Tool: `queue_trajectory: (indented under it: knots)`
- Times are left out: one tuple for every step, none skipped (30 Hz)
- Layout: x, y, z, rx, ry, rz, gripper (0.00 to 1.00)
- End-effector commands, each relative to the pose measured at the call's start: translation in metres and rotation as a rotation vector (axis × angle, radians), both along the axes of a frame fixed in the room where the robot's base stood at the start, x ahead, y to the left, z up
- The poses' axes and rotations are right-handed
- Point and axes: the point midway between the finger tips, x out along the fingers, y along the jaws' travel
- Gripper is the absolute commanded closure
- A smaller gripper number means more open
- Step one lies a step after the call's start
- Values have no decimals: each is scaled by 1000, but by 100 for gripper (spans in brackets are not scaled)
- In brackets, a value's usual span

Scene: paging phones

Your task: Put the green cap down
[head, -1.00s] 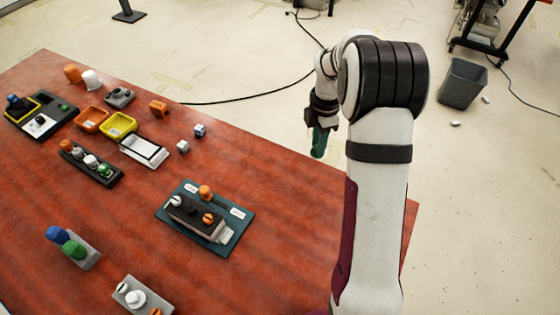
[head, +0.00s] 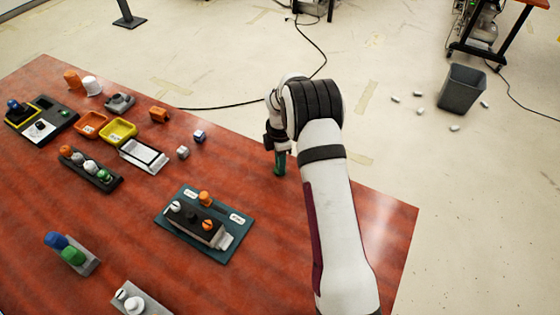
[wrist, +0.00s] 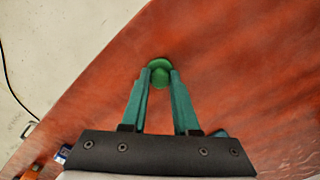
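The green cap (wrist: 160,65) shows in the wrist view between the tips of my gripper's two teal fingers, which touch it on both sides. My gripper (wrist: 161,76) is shut on it. In the head view my gripper (head: 279,172) points down near the table's far right edge, and the cap itself cannot be made out there. The wrist view shows bare red table behind the cap; the gap between cap and table is hard to judge.
The red table (head: 365,215) is bare around my gripper. To the left are a teal board (head: 240,236) with a black-topped device, small cubes (head: 200,136), a yellow tray (head: 118,130), an orange tray (head: 90,124) and a grey block (head: 90,265) with blue and green caps.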

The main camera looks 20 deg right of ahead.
Motion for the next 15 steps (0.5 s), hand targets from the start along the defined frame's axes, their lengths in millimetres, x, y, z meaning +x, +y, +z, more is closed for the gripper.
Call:
queue_trajectory:
  knots:
    - [0,0,0,0,0,0,62]
    - [0,0,0,0,0,0,57]
    - [0,0,0,0,0,0,49]
    - [0,0,0,0,0,0,44]
    - [0,0,0,0,0,0,43]
    - [0,0,0,0,0,0,43]
    - [0,0,0,0,0,0,43]
    - [0,0,0,0,0,0,43]
    - [0,0,0,0,0,0,43]
    - [0,0,0,0,0,0,43]
    - [0,0,0,0,0,0,43]
    - [0,0,1,0,0,0,43]
    - [0,0,2,0,-1,0,43]
    - [0,0,5,0,-2,0,43]
    - [1,0,11,0,-3,0,43]
